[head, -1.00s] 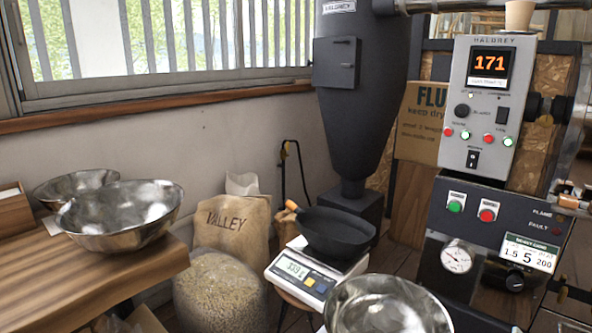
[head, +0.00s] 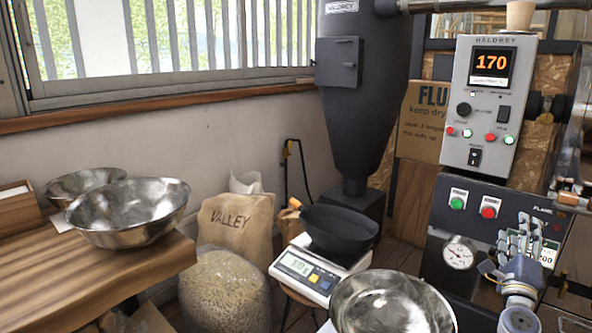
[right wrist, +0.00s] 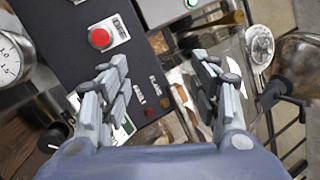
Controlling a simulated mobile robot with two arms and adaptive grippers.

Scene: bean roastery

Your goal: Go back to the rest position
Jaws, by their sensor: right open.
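My right gripper (head: 524,238) is in the lower right of the head view, in front of the dark lower panel of the roaster (head: 470,205). In the right wrist view its two fingers (right wrist: 158,95) stand apart with nothing held between them. Behind them are the roaster's red button (right wrist: 101,38), a dial gauge (right wrist: 12,55) and a partly covered card. My left gripper is not in view.
A wooden table (head: 130,275) at left bears steel bowls (head: 130,212). A scale (head: 305,270) holds a black pan (head: 340,230). Another steel bowl (head: 390,305) is at the front. A burlap sack (head: 235,222) and a bag of beans (head: 225,290) stand between.

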